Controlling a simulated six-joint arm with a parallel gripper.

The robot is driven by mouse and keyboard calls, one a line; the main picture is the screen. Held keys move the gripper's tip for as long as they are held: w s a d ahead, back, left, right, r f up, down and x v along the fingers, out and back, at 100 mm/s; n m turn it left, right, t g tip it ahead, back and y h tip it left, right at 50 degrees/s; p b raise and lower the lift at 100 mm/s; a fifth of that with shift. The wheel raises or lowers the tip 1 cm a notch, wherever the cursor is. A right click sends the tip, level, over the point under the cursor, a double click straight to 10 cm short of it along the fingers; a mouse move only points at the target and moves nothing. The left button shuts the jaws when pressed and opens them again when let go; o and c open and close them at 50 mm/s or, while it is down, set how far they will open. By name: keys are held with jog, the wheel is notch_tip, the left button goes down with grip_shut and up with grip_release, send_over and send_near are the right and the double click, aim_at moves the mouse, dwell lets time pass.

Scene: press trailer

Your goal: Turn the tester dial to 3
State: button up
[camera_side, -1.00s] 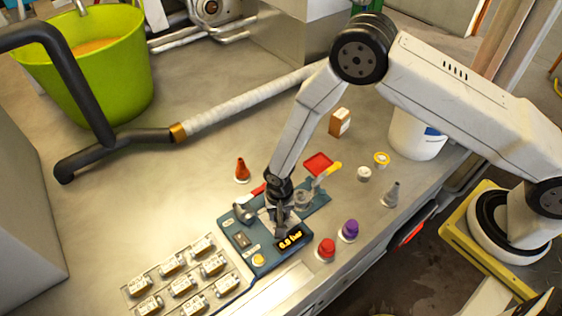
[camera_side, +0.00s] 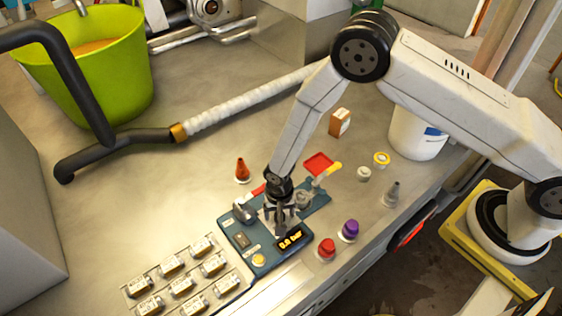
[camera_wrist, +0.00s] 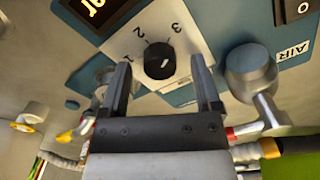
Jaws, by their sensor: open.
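The tester (camera_side: 240,240) is a blue panel near the bench's front edge, with a lit display (camera_side: 289,240) that seems to read 0.0 bar. Its dial (camera_wrist: 159,61) is a round black knob on a white plate marked 1, 2 and 3 in the wrist view. A short pale mark shows on the knob's right half; I cannot tell for sure which number it points to. My gripper (camera_wrist: 160,66) is open, with one finger on each side of the dial and visible gaps between. In the side view my gripper (camera_side: 279,217) hides the dial.
A grey lever or valve (camera_wrist: 250,75) stands beside the dial near the AIR label. Red (camera_side: 326,249) and purple (camera_side: 349,230) caps stand right of the tester. Several labelled small parts (camera_side: 182,286) lie in rows to its left.

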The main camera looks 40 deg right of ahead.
jog(key=shift+r, duration=3.7)
jog(key=shift+w+d+r, duration=0.1)
jog(key=shift+d+r, duration=0.2)
jog(key=shift+r, duration=0.2)
jog(key=s+d+r+n+t, duration=0.1)
jog(key=s+d+r+n, duration=0.2)
jog(key=s+d+r, duration=0.2)
jog(key=s+d+r+n+t, duration=0.1)
jog(key=s+d+r, duration=0.4)
jog(key=d+r, duration=0.7)
jog(key=shift+s+d+r+n+t, duration=0.3)
jog(key=shift+s+r+n, duration=0.1)
jog(key=shift+r+n, duration=0.45)
